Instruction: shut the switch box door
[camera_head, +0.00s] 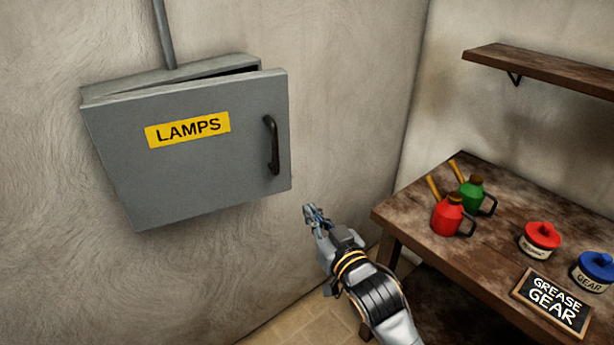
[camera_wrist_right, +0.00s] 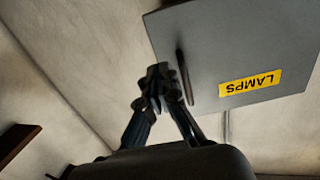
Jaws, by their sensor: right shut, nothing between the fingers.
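The grey switch box is on the wall at the left, and its door (camera_head: 190,165) carries a yellow LAMPS label (camera_head: 188,130). The door stands slightly ajar; a dark gap shows along the top right, between door and box body (camera_head: 170,78). The black handle (camera_head: 272,145) is on the door's right side. My right gripper (camera_head: 314,212) is shut and empty, to the right of and below the handle. In the right wrist view the fingertips (camera_wrist_right: 163,85) appear in front of the door's edge near the handle (camera_wrist_right: 184,75); contact cannot be told. My left gripper is not in view.
A wooden table (camera_head: 400,205) at the right holds a red oil can (camera_head: 447,216), a green oil can (camera_head: 472,194), red and blue lidded pots and a GREASE GEAR sign (camera_head: 553,301). A shelf (camera_head: 545,68) hangs above. The wall between box and table is clear.

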